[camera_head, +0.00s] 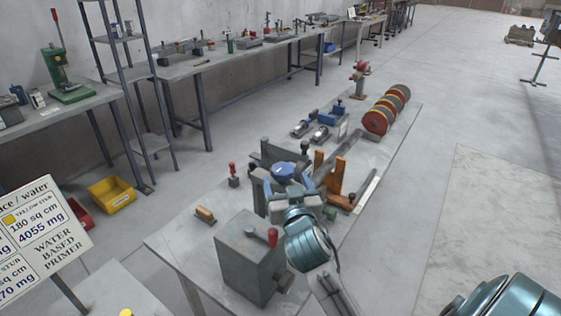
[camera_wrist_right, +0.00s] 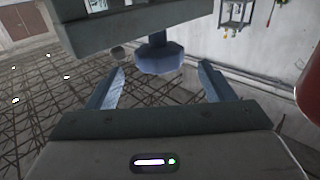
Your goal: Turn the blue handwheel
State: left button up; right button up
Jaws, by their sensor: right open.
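The blue handwheel (camera_head: 283,170) sits on the dark grey machine fixture in the middle of the long table. In the right wrist view, the handwheel (camera_wrist_right: 160,58) hangs on a short dark stem under a grey block, just beyond the fingertips. My right gripper (camera_head: 281,183) is at the handwheel, its fingers open. In the right wrist view, my right gripper (camera_wrist_right: 161,72) has one finger at either side of the wheel, and gaps show between them. I cannot tell whether anything touches. My left gripper is not in view.
A grey box with a red-knobbed lever (camera_head: 245,252) stands close to my right arm. An orange bracket (camera_head: 343,180) and red-and-yellow discs (camera_head: 386,108) lie farther along the table. A sign (camera_head: 40,240) stands at left.

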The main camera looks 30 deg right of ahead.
aim_at(281, 163)
jog(key=p+x, duration=0.1)
jog(key=x, duration=0.4)
jog(key=shift+w+d, duration=0.15)
jog(key=shift+p+x, duration=0.4)
jog(key=shift+x, duration=0.6)
jog(key=shift+f, duration=0.1)
jog(key=shift+c, duration=1)
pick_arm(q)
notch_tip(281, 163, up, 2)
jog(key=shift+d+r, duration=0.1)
pick_arm(e)
jog(key=c, duration=0.8)
